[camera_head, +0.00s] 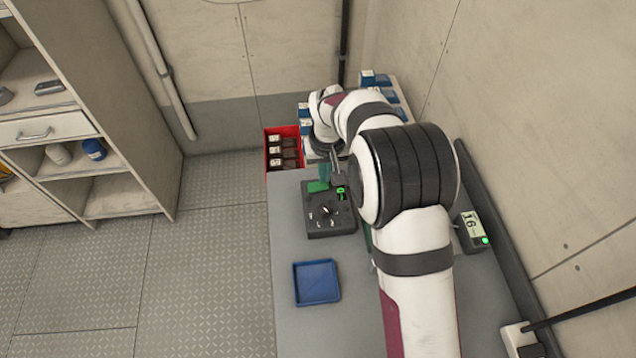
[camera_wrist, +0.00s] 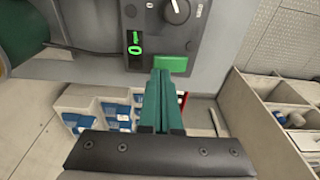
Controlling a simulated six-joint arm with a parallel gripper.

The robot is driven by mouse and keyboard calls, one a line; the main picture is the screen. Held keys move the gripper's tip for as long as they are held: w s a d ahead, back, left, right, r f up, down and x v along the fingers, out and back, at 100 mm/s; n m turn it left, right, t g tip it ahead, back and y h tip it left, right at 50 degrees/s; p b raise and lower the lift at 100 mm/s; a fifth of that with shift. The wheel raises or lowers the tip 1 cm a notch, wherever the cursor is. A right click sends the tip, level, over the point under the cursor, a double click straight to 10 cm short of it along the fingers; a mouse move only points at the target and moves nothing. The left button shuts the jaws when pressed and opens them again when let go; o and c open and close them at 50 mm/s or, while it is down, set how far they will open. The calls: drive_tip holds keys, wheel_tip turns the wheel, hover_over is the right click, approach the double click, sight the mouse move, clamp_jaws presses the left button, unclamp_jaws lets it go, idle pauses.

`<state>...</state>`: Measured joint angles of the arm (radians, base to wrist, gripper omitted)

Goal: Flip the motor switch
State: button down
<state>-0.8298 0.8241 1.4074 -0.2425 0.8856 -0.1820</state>
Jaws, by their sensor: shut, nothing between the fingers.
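A dark control box (camera_head: 345,221) stands on the grey table, below my gripper in the head view. No readable label shows which part is the motor switch. My gripper (camera_wrist: 166,76) has teal fingers that are shut and empty. In the wrist view the fingertips overlap the lower edge of the green piece; I cannot tell if they touch it. In the head view my gripper (camera_head: 325,172) is just behind the box.
A blue tray (camera_head: 317,297) lies on the grey table (camera_head: 290,330). A small meter (camera_head: 470,228) with a green light stands at right, near the wall. A red crate (camera_head: 268,150) with dark items stands behind the table. Shelves (camera_head: 130,60) are at left.

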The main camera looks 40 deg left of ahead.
sight(324, 185)
drive_tip(key=shift+f, duration=0.9)
idle(0.8)
drive_tip(key=shift+r, duration=3.55)
drive_tip(key=d+r+m, duration=0.4)
drive_tip(key=d+r, duration=0.3)
drive_tip(key=d, duration=0.6)
drive_tip(key=s+d+r+m+g, duration=0.1)
drive_tip(key=s+d+r+m, duration=0.2)
drive_tip(key=d, duration=0.4)
drive_tip(key=s+d+r+m, duration=0.2)
drive_tip(key=s+d, duration=0.4)
drive_tip(key=d, duration=0.2)
drive_tip(key=s+d+f+m, duration=0.1)
drive_tip(key=s+d+m, duration=0.1)
drive_tip(key=s, duration=0.4)
drive_tip(key=s+d+f+m, duration=0.1)
drive_tip(key=s+d+m, duration=0.2)
drive_tip(key=s, duration=0.4)
drive_tip(key=shift+d+f+m+y, duration=0.3)
drive_tip(key=shift+d, duration=0.4)
